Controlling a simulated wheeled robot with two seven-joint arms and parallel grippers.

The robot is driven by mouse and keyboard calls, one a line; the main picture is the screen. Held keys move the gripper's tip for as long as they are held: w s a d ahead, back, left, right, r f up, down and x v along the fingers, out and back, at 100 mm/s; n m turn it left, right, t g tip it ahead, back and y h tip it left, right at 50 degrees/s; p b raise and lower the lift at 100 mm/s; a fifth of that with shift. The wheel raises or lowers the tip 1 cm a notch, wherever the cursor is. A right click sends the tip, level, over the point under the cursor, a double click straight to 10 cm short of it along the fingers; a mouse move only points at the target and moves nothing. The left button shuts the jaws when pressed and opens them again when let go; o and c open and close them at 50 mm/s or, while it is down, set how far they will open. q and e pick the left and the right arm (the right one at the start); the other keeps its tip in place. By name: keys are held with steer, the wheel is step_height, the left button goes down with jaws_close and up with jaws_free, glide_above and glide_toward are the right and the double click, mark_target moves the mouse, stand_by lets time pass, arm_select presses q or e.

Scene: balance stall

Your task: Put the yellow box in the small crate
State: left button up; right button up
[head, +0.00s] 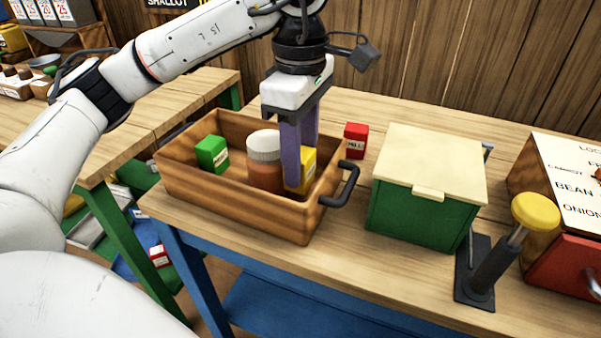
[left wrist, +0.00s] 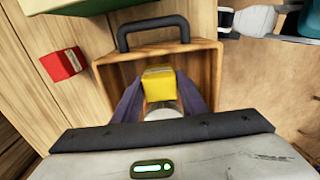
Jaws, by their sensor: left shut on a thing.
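The yellow box (head: 307,166) stands inside the wooden crate (head: 225,205), near its right end by the dark handle. My left gripper (head: 300,176) reaches down into the crate with its fingers shut on the yellow box, partly covering it. In the left wrist view the yellow box (left wrist: 158,84) shows between the two fingers (left wrist: 160,100). A brown jar with a white lid (head: 265,160) stands right beside it, and a green box (head: 212,154) stands farther left in the same crate. My right gripper is not in view.
A red box (head: 356,140) stands on the table (head: 340,235) behind the crate's right end. A green chest with a cream lid (head: 425,185) is to the right. A yellow-knobbed lever (head: 535,212) and a red-fronted case (head: 565,262) stand farther right.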

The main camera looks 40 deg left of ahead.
arm_select(q)
step_height(320, 180, down, 3)
steer(key=shift+r, duration=0.1)
steer(key=o, duration=1.1)
